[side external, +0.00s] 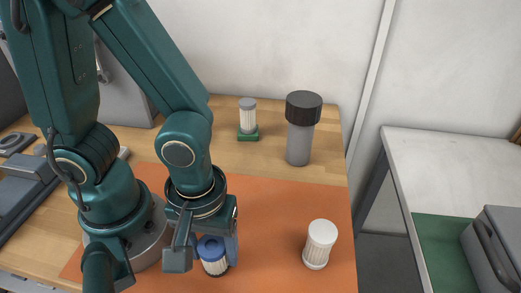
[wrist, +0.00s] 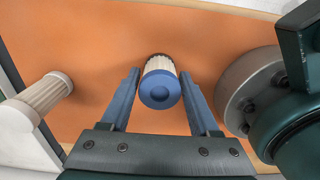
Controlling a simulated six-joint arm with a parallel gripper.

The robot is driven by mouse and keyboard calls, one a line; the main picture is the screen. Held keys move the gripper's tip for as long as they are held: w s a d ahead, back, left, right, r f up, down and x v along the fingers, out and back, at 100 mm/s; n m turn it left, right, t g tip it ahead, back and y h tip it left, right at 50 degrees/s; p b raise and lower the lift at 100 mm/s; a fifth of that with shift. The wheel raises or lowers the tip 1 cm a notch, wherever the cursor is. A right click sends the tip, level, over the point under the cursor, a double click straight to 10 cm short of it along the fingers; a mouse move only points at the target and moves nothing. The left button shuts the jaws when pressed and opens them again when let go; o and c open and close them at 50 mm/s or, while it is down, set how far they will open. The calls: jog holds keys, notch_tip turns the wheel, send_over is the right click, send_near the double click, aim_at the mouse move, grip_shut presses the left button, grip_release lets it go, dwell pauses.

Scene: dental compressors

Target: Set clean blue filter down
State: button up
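The clean blue filter, with a blue end cap and pale pleated body, is upright between my gripper's fingers in the side external view (side external: 213,256). In the wrist view the filter (wrist: 159,88) is seen cap first, centred between the two blue fingers. My gripper (side external: 208,256) is low over the orange mat (side external: 275,215). In the wrist view my gripper (wrist: 160,72) has a finger close along each side of the filter. Whether they touch it is unclear. The filter's base is close to the mat; contact is not clear.
A white pleated filter (side external: 319,245) stands on the mat to the right; it also shows at the wrist view's left (wrist: 45,95). Behind are a grey-capped filter (side external: 248,116) on a green base and a grey cylinder with a black cap (side external: 300,130). Mat between is clear.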

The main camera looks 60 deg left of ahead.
aim_at(211, 245)
jog(key=shift+o, duration=0.6)
jog(key=shift+r, duration=0.1)
notch_tip(211, 245, up, 12)
jog(key=w+a+r+m+t, duration=0.1)
jog(key=w+a+m+t, duration=0.4)
jog(key=a+m, duration=0.4)
jog(key=shift+w+r+t, duration=0.2)
jog(key=shift+w+t, duration=0.1)
jog(key=shift+w, duration=0.05)
jog(key=shift+a, duration=0.1)
dwell(0.9)
